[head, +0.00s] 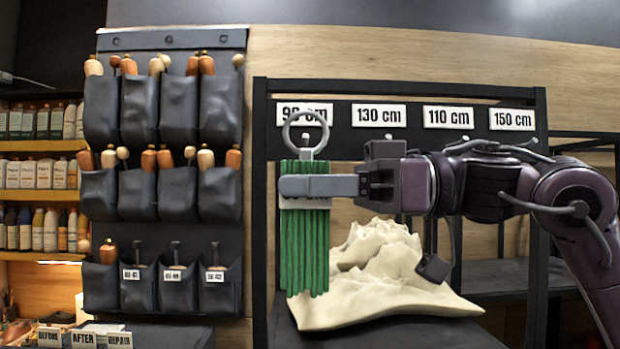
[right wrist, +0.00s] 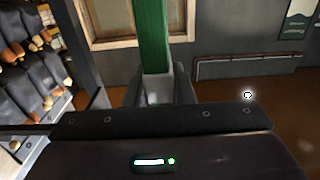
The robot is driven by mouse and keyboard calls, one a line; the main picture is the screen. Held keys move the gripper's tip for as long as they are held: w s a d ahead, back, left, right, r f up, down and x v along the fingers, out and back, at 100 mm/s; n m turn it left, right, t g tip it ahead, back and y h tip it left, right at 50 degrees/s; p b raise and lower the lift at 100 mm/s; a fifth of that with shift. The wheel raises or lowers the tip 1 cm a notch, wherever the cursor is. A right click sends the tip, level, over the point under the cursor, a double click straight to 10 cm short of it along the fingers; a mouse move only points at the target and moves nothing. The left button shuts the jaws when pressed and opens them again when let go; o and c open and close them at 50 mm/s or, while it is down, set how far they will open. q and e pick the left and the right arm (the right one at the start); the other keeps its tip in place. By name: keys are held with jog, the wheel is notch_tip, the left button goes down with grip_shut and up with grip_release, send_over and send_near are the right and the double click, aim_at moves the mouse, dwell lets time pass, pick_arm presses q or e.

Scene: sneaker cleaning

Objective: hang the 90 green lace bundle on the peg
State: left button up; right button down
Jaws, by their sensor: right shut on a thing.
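The green lace bundle (head: 307,250) hangs upright with a metal ring (head: 305,134) at its top and a pale band around it. My right gripper (head: 308,187) comes in from the right and is shut on the bundle below the ring. The ring overlaps the 90 cm label (head: 291,108) in the head view; I cannot tell whether it touches a peg, and no peg shows clearly there. The right wrist view shows the green laces (right wrist: 153,40) between the fingers (right wrist: 160,92). My left gripper is not in view.
The dark rack (head: 400,87) also bears 130 cm (head: 379,115), 110 cm (head: 448,117) and 150 cm (head: 512,120) labels. A crumpled cream cloth (head: 385,270) lies on the shelf behind and below the bundle. A pocketed tool organizer (head: 178,193) hangs at left, beside bottle shelves (head: 40,145).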

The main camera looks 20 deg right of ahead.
jog(key=w+d+f+p, duration=0.1)
jog(key=w+p, duration=0.1)
jog(key=w, duration=0.4)
jog(key=shift+w+d+f, duration=0.15)
jog(key=shift+d+f, duration=0.05)
jog(key=shift+d, duration=0.2)
dwell(0.3)
dwell(0.5)
jog(key=c, duration=1.1)
grip_release()
jog(key=shift+c, duration=0.2)
